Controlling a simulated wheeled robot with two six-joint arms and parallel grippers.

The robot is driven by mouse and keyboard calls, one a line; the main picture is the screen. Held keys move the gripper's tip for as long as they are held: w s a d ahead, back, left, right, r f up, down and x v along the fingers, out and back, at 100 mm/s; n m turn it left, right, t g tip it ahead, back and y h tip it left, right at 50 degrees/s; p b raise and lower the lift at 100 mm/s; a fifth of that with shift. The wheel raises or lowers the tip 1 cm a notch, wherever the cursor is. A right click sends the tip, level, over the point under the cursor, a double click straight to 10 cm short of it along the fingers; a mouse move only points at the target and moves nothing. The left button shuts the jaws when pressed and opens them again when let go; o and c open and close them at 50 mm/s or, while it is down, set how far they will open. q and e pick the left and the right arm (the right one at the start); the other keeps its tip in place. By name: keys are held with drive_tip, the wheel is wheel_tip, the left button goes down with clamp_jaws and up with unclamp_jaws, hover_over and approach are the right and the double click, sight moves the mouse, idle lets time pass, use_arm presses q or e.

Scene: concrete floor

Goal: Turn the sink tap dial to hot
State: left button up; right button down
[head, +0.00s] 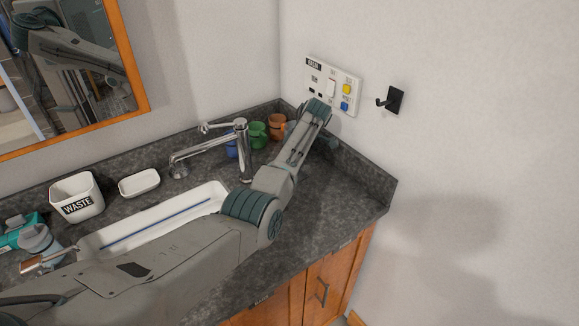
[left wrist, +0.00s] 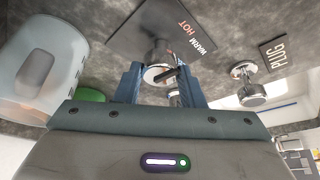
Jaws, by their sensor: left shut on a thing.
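The sink tap dial (left wrist: 158,72) is a round chrome knob in the left wrist view. It stands on a dark plate (left wrist: 150,22) lettered WARM and HOT. My left gripper (left wrist: 163,84) is shut on the knob, with one blue finger on each side. A dark bar crosses the knob, but I cannot tell which setting it points to. In the head view my forearm reaches over the counter, and the dial and fingertips are hidden behind it. The chrome tap (head: 241,150) stands behind the white sink (head: 205,200). My right gripper is not in view.
A chrome knob (left wrist: 251,92) beside a PLUG label (left wrist: 280,52) is close to the right of my fingers. A translucent cup (left wrist: 28,85) is close on the left. Green (head: 257,136) and orange (head: 277,127) cups stand by the tap. A wall panel (head: 345,72) has switches.

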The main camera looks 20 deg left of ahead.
use_arm(q)
drive_tip(key=shift+n+b, duration=0.3)
drive_tip(key=shift+n, duration=0.1)
drive_tip(key=o, duration=1)
drive_tip(key=shift+w+b+v, duration=0.2)
drive_tip(key=shift+b+v, duration=1.45)
drive_tip(key=shift+v, duration=3.75)
